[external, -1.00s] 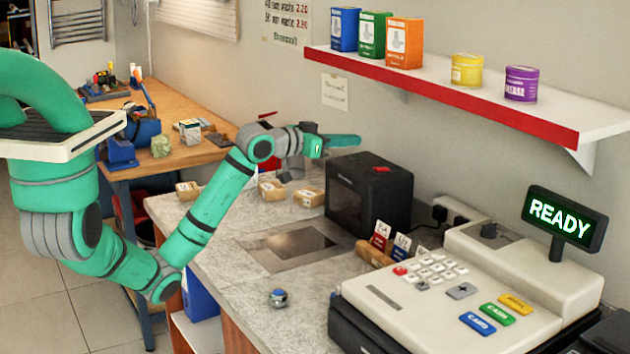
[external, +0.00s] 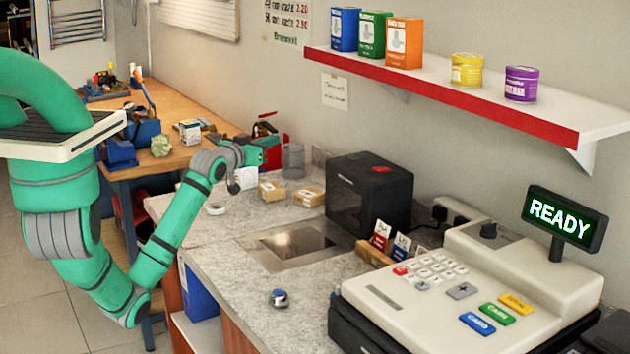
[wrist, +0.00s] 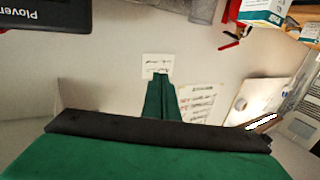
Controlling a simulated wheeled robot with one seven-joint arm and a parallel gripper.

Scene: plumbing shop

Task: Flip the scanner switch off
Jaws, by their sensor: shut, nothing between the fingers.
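A dark glass plate in a metal frame (external: 297,245) is set into the counter and looks like the scanner. I cannot make out a switch on it. A black box (external: 368,195) with a red piece (external: 381,169) on top stands against the wall. Its lettered edge (wrist: 40,14) shows at the top left of the wrist view. A white socket strip (external: 460,209) with black plugs is on the wall behind the till; its switches are too small to read. My gripper (external: 272,149) is shut and empty, above the counter left of the black box. Its fingers also show in the wrist view (wrist: 161,92).
Brown packets (external: 272,190) and a clear jar (external: 293,161) stand near my gripper. The till (external: 470,290) fills the right of the counter, its display reading READY. A red-edged shelf (external: 450,92) overhangs the right side.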

